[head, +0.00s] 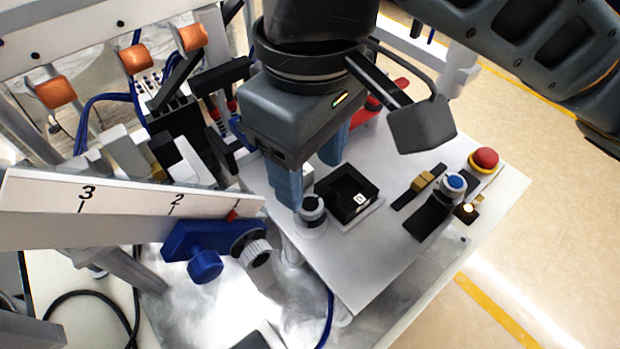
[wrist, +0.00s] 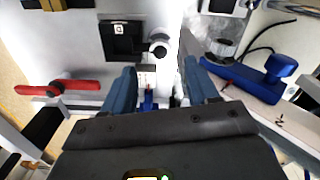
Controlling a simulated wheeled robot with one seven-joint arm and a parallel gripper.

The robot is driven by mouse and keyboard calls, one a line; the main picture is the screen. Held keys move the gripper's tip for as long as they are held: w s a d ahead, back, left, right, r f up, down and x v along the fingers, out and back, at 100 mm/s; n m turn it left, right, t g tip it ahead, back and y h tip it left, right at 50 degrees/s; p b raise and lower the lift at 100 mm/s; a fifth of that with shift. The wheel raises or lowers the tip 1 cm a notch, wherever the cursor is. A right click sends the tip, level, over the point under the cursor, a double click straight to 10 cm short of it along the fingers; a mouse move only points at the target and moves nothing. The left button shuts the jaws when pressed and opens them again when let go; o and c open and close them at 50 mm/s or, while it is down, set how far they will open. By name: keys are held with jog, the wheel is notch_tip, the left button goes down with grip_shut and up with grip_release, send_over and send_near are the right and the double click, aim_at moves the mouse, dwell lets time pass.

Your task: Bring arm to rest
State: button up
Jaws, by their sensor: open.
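My gripper (head: 312,172) hangs from the arm over the left part of the white table plate (head: 400,240) in the head view. Its two blue-grey fingers point down and stand apart, with nothing seen between them. In the wrist view my gripper (wrist: 160,88) shows both fingers spread, with the plate's edge and some small parts beyond them. How high the fingertips are above the plate I cannot tell exactly.
Near the fingers are a black square holder (head: 347,192) and a round knob (head: 312,209). A red button (head: 484,160) and a blue-topped button (head: 454,183) stand at the right. A numbered white panel (head: 130,208), a blue clamp (head: 205,245) and orange-capped rails (head: 136,58) lie left.

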jog(key=shift+r, duration=1.15)
